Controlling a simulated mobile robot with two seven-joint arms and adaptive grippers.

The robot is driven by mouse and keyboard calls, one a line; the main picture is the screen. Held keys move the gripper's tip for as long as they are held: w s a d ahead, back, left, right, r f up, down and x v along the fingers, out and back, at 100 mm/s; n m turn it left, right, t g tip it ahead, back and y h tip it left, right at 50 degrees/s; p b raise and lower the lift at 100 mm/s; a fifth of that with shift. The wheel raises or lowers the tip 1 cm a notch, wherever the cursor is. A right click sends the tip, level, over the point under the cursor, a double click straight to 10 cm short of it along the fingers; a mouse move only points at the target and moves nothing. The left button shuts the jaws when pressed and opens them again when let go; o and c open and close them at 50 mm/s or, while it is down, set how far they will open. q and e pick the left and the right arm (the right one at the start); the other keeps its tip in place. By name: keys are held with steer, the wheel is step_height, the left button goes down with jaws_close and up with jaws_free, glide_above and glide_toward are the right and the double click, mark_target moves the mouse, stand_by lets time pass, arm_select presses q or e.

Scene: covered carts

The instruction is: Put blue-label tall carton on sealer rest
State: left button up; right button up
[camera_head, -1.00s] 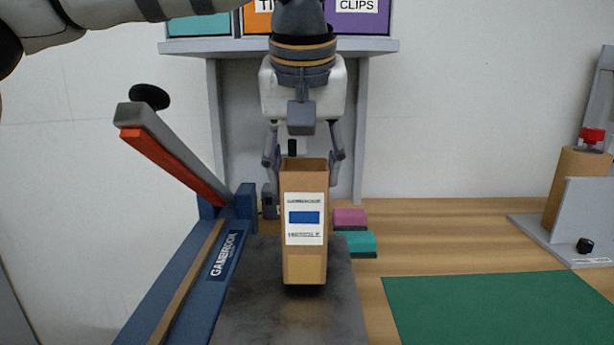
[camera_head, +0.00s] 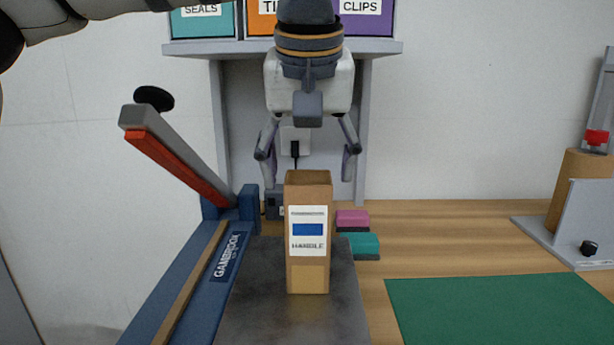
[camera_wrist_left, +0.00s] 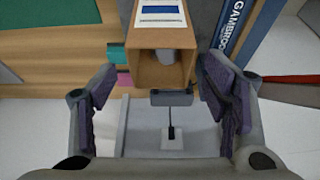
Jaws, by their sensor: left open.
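The blue-label tall carton (camera_head: 308,275) is brown, open at the top, and stands upright on the dark grey sealer rest (camera_head: 255,290) in the head view. My left gripper (camera_head: 308,170) is open above and behind the carton, its fingers spread wider than the carton and apart from it. In the left wrist view the carton (camera_wrist_left: 162,60) shows its open top and a pale item inside. The left gripper's two padded fingers (camera_wrist_left: 160,92) stand clear on either side there. My right gripper is not in view.
The blue sealer (camera_head: 190,270) with a raised red-edged arm (camera_head: 175,165) stands left of the carton. Pink (camera_head: 352,219) and teal (camera_head: 362,245) blocks lie right behind it. A shelf with bins (camera_head: 390,47) is above. A green mat (camera_head: 485,308) lies at right.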

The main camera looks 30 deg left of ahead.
arm_select(q)
steer(key=v, duration=1)
steer(key=shift+f, duration=0.1)
